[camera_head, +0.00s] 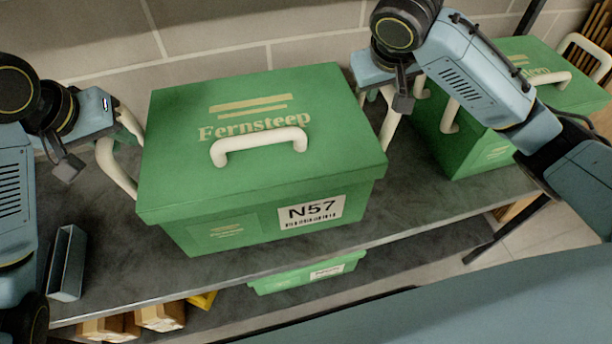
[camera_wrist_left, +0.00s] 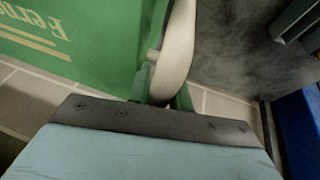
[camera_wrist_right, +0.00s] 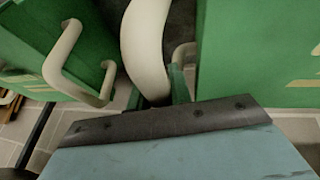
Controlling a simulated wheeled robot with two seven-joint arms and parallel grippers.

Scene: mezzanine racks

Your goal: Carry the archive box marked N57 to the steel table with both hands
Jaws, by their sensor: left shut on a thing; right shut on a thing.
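The green archive box (camera_head: 262,185) marked N57 is in the middle of the head view, on or just above a dark shelf; I cannot tell which. It has a cream lid handle and cream side handles. My left gripper (camera_head: 122,128) is shut on its left side handle (camera_head: 112,168), which also shows in the left wrist view (camera_wrist_left: 178,55). My right gripper (camera_head: 376,92) is shut on its right side handle (camera_head: 391,125), seen too in the right wrist view (camera_wrist_right: 146,45). The fingertips are partly hidden. The steel table cannot be identified in these views.
Another green box (camera_head: 470,125) with cream handles stands at the right on the dark shelf (camera_head: 120,270). A further green box (camera_head: 305,275) is on a level below, near small cartons (camera_head: 160,316). A grey tiled wall (camera_head: 230,35) is close behind.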

